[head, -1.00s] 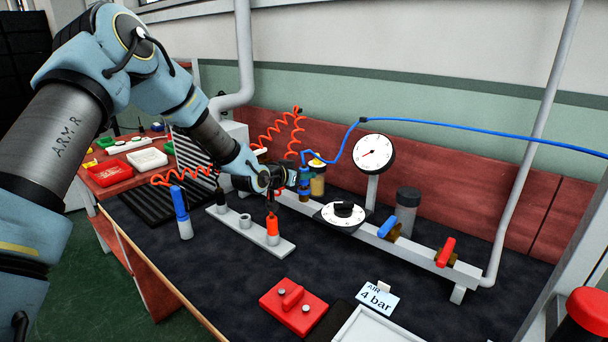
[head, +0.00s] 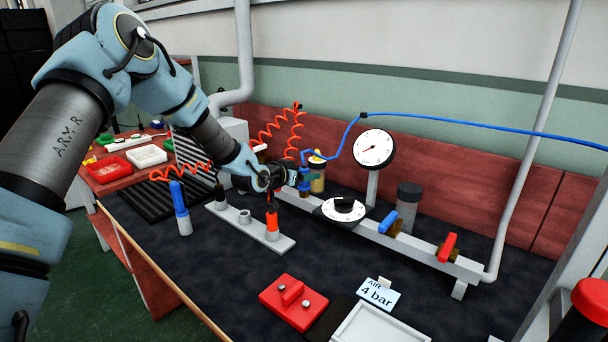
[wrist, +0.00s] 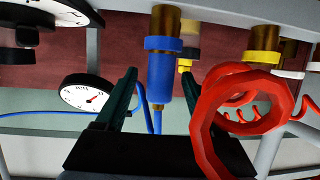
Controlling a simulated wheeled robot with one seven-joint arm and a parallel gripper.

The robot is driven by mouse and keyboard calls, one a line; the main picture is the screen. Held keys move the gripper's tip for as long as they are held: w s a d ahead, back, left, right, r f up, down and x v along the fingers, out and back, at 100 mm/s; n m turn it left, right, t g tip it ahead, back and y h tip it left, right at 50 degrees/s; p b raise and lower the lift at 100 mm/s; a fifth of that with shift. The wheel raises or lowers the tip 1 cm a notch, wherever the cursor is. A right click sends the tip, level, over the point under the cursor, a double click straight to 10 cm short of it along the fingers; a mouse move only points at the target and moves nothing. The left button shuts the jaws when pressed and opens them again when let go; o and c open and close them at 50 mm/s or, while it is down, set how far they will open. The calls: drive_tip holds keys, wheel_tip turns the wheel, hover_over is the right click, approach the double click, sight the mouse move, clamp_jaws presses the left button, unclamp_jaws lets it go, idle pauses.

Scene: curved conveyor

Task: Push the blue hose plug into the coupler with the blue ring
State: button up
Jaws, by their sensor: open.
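The blue hose plug (wrist: 159,78) stands in line with the brass coupler with the blue ring (wrist: 163,43) in the wrist view. Its end meets the ring, and I see no gap there. The blue hose trails from the plug's other end. In the head view the plug (head: 304,176) is partly hidden at the coupler on the rail. My gripper (wrist: 156,84) is open, with one dark green finger on each side of the plug and space showing beside it. In the head view my gripper (head: 302,178) is at the plug.
A coupler with a yellow ring (wrist: 262,57) and a large red coiled hose (wrist: 205,135) are close beside the plug. A pressure gauge (head: 374,148) and a round dial (head: 343,210) stand to the right. A grey stand (head: 225,213) with a red plug is in front.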

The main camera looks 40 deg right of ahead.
drive_tip(key=b+v, duration=0.2)
drive_tip(key=v, duration=0.8)
drive_tip(key=shift+a+b, duration=0.3)
drive_tip(key=shift+a, duration=0.1)
drive_tip(key=shift+s+r, duration=0.1)
